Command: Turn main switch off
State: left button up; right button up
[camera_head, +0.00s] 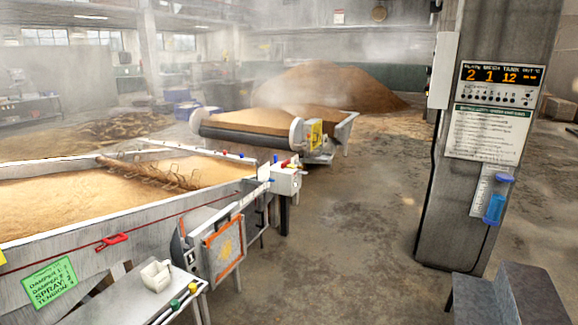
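No switch that I can clearly identify as the main switch shows in the head view. A grey-white box (442,70) is mounted on the left side of the pillar at the right; its face is turned away and I cannot make out a switch on it. A display panel (501,85) with lit orange digits and small knobs is on the pillar's front. A small white box (287,180) with red, yellow and blue parts on top sits at the corner of the grain trough. Neither of my grippers is in view.
The long grain trough (120,232) fills the left. A small table (140,296) with a white jug (157,273) stands in front of it. A conveyor (245,137) and grain heap (325,85) lie behind. Open floor (360,230) lies between trough and pillar (455,200). A dark bench (510,295) is at lower right.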

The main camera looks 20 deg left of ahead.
aim_at(285, 164)
jog(key=i+j+u, duration=0.1)
jog(key=i+u, duration=0.15)
jog(key=i, duration=0.35)
jog(key=i+j+u, duration=0.15)
jog(key=i, duration=3.1)
jog(key=i+j, duration=0.15)
jog(key=i, duration=0.6)
jog(key=i+j, duration=0.1)
jog(key=i, duration=0.6)
jog(key=i+j, duration=0.35)
